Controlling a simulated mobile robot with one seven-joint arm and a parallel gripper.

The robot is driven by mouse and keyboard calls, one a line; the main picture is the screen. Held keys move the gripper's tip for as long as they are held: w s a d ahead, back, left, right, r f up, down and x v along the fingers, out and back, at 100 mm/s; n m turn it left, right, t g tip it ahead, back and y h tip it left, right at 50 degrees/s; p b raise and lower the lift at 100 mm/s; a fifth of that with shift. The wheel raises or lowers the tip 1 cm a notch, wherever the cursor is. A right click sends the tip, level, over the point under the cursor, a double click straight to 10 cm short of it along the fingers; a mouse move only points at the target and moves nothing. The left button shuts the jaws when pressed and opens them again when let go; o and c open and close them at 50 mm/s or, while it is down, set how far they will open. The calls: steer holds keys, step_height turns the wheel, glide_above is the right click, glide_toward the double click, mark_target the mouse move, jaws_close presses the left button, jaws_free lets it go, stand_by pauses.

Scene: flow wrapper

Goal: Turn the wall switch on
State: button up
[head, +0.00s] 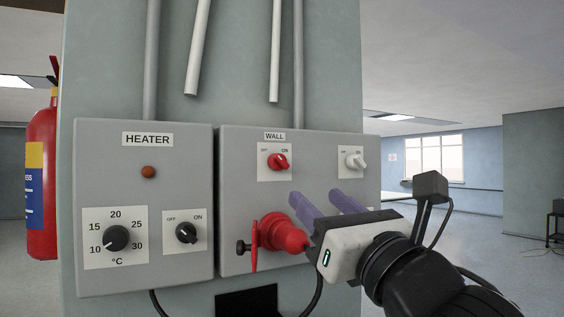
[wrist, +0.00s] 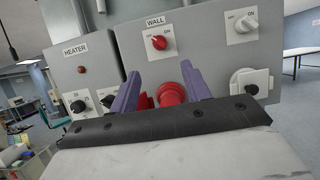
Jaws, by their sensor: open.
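The wall switch (head: 278,161) is a red rotary knob on a white OFF/ON plate under the WALL label, on a grey box. It also shows in the wrist view (wrist: 160,43), above the space between the fingers. I cannot tell clearly which mark the knob points to. My gripper (head: 319,201) is open, with two purple fingers spread and nothing between them. In the head view it is below and to the right of the red knob. The fingers (wrist: 163,74) point toward the box, apart from the knob.
A red plug (head: 282,234) sticks out from the box below the switch, close to my gripper. A white knob (head: 358,161) is to the right. The heater box (head: 145,260) stands left with two black knobs. A fire extinguisher (head: 42,180) hangs far left.

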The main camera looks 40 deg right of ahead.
mark_target(282, 166)
steer(key=p+x, duration=0.5)
steer(key=x, duration=0.7)
steer(key=shift+a, duration=0.1)
steer(key=c, duration=1)
